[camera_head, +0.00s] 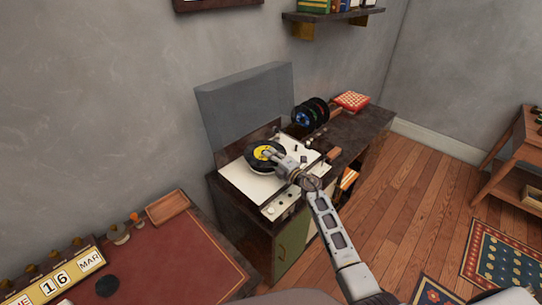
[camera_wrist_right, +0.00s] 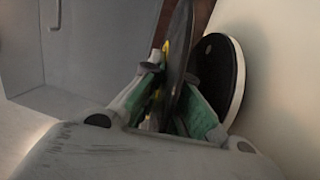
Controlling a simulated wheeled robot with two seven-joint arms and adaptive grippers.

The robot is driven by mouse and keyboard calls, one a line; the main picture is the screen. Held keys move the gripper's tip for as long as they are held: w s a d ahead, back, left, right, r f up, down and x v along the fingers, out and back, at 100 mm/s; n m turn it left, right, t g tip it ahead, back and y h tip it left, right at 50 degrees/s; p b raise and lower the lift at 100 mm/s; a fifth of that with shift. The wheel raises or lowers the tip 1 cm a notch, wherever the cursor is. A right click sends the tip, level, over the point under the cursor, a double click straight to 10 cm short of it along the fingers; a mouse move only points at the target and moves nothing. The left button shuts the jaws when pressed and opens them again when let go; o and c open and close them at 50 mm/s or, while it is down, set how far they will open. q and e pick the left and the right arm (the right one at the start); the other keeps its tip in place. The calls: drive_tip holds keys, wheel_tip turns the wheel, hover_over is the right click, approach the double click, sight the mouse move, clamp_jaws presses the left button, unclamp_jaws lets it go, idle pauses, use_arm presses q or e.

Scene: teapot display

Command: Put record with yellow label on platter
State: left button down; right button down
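The record with the yellow label (camera_head: 262,152) is black and shows in the head view over the turntable (camera_head: 242,178). My right gripper (camera_head: 270,156) reaches it from the lower right. In the right wrist view the record (camera_wrist_right: 181,50) stands nearly edge-on between the two fingers of my right gripper (camera_wrist_right: 176,105), which are shut on it. A sliver of its yellow label shows at its left. The round dark platter (camera_wrist_right: 217,75) with a pale rim is beside the record, with a visible gap at the top. In the head view the record mostly hides the platter. My left gripper is not in view.
The turntable's grey raised lid (camera_head: 245,100) stands behind it. Several dark records (camera_head: 308,113) stand upright in a rack to the right, near a red-and-white patterned box (camera_head: 351,101). A desk with a red top (camera_head: 190,260) and calendar blocks (camera_head: 60,280) is at the lower left.

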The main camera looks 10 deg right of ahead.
drive_tip(key=c, duration=2)
unclamp_jaws()
drive_tip(key=o, duration=0.4)
drive_tip(key=shift+o, duration=0.2)
drive_tip(key=shift+f, duration=0.1)
drive_tip(key=shift+s+d, duration=0.1)
drive_tip(key=shift+s, duration=0.1)
drive_tip(key=shift+v, duration=0.8)
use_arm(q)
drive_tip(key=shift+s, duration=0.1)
use_arm(e)
drive_tip(key=v, duration=1)
drive_tip(key=shift+w, duration=0.1)
